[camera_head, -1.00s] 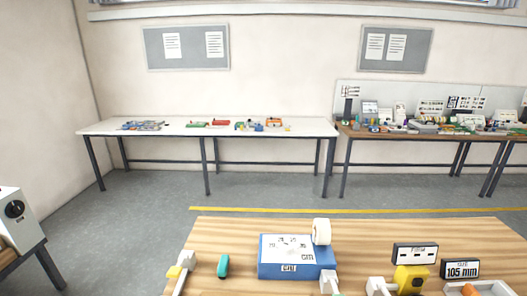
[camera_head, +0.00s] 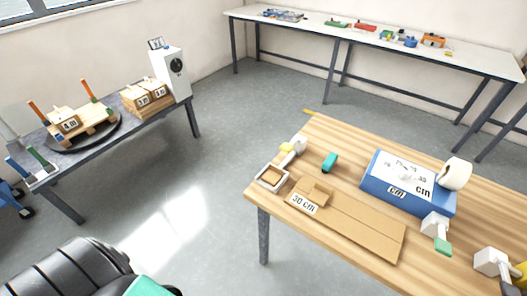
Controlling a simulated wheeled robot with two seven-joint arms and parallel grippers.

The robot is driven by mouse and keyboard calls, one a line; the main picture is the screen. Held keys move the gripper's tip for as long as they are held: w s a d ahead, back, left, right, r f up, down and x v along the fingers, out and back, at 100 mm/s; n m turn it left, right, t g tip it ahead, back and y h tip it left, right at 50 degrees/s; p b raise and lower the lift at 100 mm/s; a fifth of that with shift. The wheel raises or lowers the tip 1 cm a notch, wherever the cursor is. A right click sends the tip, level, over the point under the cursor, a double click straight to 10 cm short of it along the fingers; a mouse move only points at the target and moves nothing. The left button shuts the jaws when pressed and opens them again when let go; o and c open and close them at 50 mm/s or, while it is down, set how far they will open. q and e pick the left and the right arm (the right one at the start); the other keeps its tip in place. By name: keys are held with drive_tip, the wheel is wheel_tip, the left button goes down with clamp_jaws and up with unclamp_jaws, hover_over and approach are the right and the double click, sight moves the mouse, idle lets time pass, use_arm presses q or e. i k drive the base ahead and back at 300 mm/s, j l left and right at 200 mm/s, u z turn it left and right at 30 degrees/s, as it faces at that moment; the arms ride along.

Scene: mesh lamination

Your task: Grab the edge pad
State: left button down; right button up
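No object in view is clearly readable as the edge pad. On the wooden table (camera_head: 300,222), a flat brown cardboard piece (camera_head: 360,229) with a "30 cm" label lies near the front edge, with a smaller cardboard piece (camera_head: 318,193) on its left end. A small square tray (camera_head: 271,178) with a pale rim sits at the table's left corner. A teal block (camera_head: 330,161) lies behind the cardboard. Neither of my grippers can be made out in this view.
A blue box (camera_head: 410,203) with a white tape roll (camera_head: 455,174) stands on the right. A dark side table (camera_head: 110,141) on the left holds wooden pallets and boxes. A black ribbed shape (camera_head: 75,272) fills the bottom left. Open floor lies between the tables.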

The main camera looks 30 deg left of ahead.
sight(273, 176)
drive_tip(key=u, duration=0.7)
